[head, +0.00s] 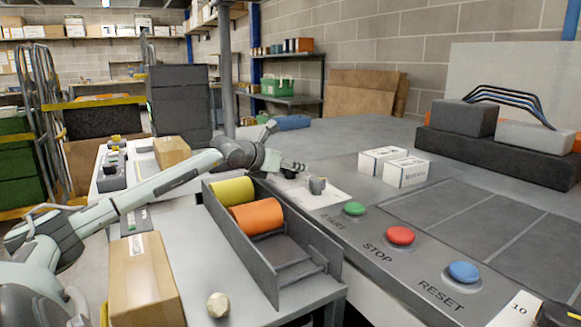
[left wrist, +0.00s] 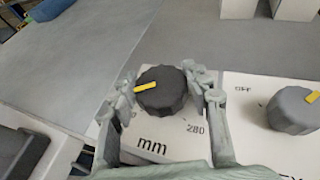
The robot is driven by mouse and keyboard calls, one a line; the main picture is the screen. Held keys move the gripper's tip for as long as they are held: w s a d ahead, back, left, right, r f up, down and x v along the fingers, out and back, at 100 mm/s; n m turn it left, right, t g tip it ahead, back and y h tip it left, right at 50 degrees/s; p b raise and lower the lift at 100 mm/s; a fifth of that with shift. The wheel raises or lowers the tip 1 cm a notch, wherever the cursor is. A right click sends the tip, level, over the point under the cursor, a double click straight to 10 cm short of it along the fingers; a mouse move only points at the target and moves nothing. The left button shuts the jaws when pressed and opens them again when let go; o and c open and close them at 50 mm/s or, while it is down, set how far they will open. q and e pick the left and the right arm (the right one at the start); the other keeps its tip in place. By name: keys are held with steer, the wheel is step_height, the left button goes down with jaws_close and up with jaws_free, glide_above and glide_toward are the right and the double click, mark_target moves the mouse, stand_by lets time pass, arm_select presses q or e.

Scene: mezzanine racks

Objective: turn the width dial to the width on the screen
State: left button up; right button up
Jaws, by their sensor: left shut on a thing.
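The width dial (left wrist: 168,98) is a dark ribbed knob with a yellow pointer, on a white plate (left wrist: 213,144) marked "mm" and "280". In the left wrist view its pointer is toward the left finger. My left gripper (left wrist: 160,76) is shut on the dial, one finger on each side. In the head view my left gripper (head: 290,167) is at the white plate and hides the dial. A second, grey knob (left wrist: 294,110) with a yellow pointer stands to the right, near "OFF"; it also shows in the head view (head: 317,185). I see no readable screen. My right gripper is not in view.
Green (head: 353,208), red (head: 400,235) and blue (head: 464,271) buttons line the bench front. Two white boxes (head: 408,171) stand behind the plate. A grey tray (head: 292,250) with yellow and orange rolls lies below my left arm. A cardboard box (head: 145,280) is nearby.

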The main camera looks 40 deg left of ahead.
arm_select(q)
steer(key=o, duration=1.2)
steer(key=shift+c, duration=0.2)
steer(key=shift+s+r, duration=0.1)
steer(key=shift+s, duration=0.6)
steer(key=shift+d+v, duration=0.25)
steer(key=shift+v, duration=0.85)
steer(key=v, duration=0.8)
steer(key=shift+s+r, duration=0.15)
steer(key=shift+r, duration=0.05)
